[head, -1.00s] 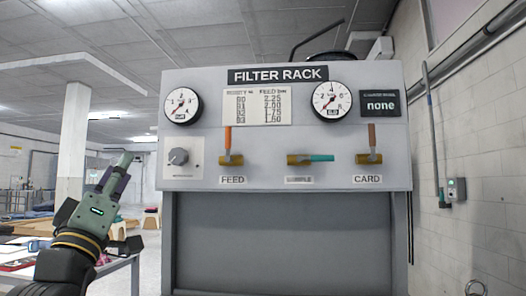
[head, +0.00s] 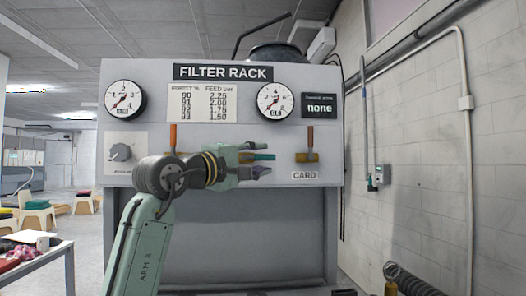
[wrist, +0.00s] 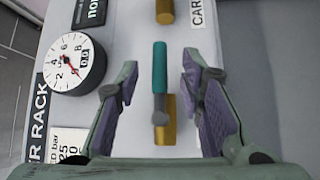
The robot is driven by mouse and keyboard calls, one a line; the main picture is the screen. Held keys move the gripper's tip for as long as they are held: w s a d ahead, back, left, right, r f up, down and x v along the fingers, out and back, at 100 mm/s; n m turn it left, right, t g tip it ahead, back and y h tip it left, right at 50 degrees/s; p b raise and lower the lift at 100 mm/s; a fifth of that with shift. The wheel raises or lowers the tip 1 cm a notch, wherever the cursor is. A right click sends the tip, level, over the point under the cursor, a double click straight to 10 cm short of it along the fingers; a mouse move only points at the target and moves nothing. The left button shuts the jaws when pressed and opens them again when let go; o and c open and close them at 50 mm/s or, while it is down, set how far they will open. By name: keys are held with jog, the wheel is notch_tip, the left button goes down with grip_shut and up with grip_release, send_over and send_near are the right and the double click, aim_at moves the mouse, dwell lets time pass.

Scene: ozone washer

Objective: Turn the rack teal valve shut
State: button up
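The teal valve handle (head: 262,157) lies horizontal on the filter rack panel, pointing right. In the wrist view the teal handle (wrist: 160,66) runs up the picture from its brass body (wrist: 166,125). My gripper (head: 258,159) is at the panel, pointing right, with one finger above the handle and one below it. In the wrist view my gripper (wrist: 161,72) is open, its two purple-padded fingers on either side of the handle with clear gaps. The valve's body and label are hidden behind my gripper in the head view.
The card valve (head: 307,145), with its brown handle upright, stands to the right. The feed valve's orange handle (head: 173,136) is upright on the left, partly behind my arm. A grey knob (head: 121,152) and two gauges (head: 275,99) are on the panel. A table stands lower left.

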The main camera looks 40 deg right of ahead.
jog(key=shift+x, duration=1.35)
jog(key=shift+c, duration=0.4)
grip_shut()
